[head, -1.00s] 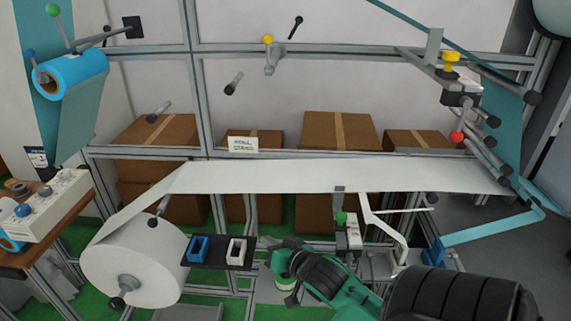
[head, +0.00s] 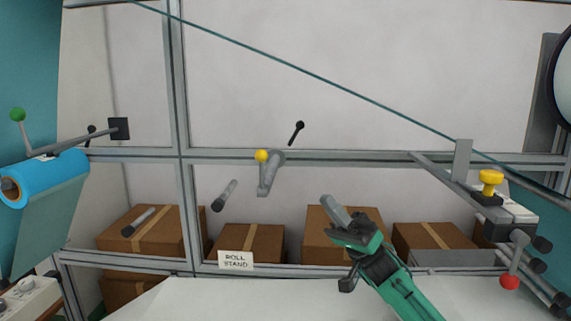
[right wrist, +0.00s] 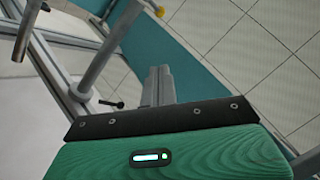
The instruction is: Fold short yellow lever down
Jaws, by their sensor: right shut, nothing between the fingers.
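The short yellow lever (head: 262,157) is a yellow ball on a grey bracket, on the horizontal rail left of centre in the head view. Its short grey arm hangs below the rail. My right gripper (head: 328,203) is shut and empty, with its fingers pointing up and left. In the picture it is to the right of and below the yellow ball, apart from it. In the right wrist view the shut fingers (right wrist: 160,85) show at the centre. My left gripper is not in view.
A black-tipped rod (head: 297,132) sticks out near the lever, and a grey peg (head: 226,195) is lower left. A yellow knob (head: 491,178) and a red-ball lever (head: 510,281) are at right. Cardboard boxes (head: 250,244) stand behind the frame. A teal strand crosses above.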

